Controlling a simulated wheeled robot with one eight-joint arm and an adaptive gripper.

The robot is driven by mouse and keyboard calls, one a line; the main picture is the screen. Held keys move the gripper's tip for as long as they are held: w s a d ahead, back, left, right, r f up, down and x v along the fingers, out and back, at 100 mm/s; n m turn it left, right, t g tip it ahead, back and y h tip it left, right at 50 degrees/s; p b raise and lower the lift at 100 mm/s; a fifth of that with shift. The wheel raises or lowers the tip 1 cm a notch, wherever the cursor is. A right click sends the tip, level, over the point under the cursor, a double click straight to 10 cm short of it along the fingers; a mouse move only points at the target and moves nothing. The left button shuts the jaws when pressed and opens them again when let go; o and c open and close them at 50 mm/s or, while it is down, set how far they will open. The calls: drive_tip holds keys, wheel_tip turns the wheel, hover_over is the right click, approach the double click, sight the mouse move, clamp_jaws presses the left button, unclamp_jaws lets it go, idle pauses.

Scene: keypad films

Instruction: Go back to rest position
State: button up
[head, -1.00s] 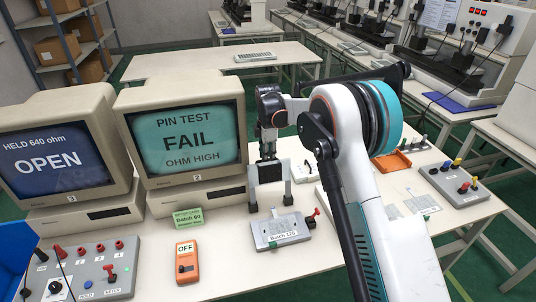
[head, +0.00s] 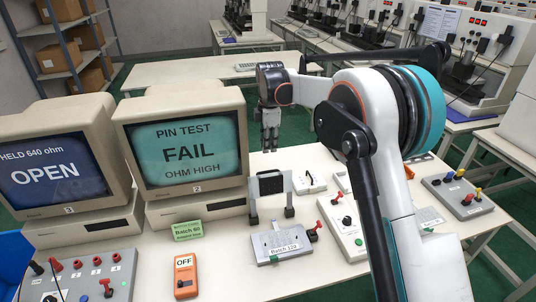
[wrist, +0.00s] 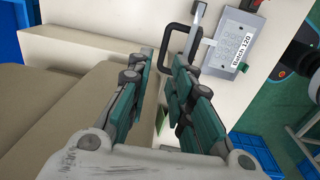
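My gripper (head: 270,150) hangs pointing down above the back of the bench, beside the right-hand monitor and above a black framed stand on grey posts (head: 271,183). In the wrist view (wrist: 163,58) its two fingers have a narrow gap between them and nothing is held. The black frame (wrist: 168,42) shows just beyond the fingertips. My arm runs from the right of the head view over the bench to the gripper, its elbow bent and raised.
Two monitors stand at left, one reading OPEN (head: 52,172), one reading FAIL (head: 188,152). A grey Batch 120 fixture (head: 272,240), orange OFF meter (head: 185,276) and lever boxes (head: 345,222) lie on the bench.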

drive_tip(key=shift+s+r, duration=0.15)
drive_tip(key=shift+r, duration=0.6)
drive_tip(key=shift+d, duration=0.1)
drive_tip(key=s+d+r+m+t, duration=0.2)
drive_tip(key=s+d+r+m, duration=0.3)
drive_tip(key=s+d+r, duration=0.3)
drive_tip(key=s+d+r+m+t, duration=0.1)
drive_tip(key=s+d+r+m, duration=0.45)
drive_tip(key=s, duration=0.45)
drive_tip(key=s+d+f+m+t, duration=0.1)
drive_tip(key=s+d+f+m, duration=0.1)
drive_tip(key=s, duration=0.6)
drive_tip(key=s+d+f+m+t, duration=0.1)
drive_tip(key=s+d+f+m, duration=0.2)
drive_tip(key=s+m, duration=0.2)
drive_tip(key=s+d+f+m+t, duration=0.1)
drive_tip(key=s+d+f+m, duration=0.1)
drive_tip(key=s, duration=0.9)
drive_tip(key=shift+d+f+m, duration=0.15)
drive_tip(key=shift+d+m, duration=0.4)
drive_tip(key=shift+m, duration=0.3)
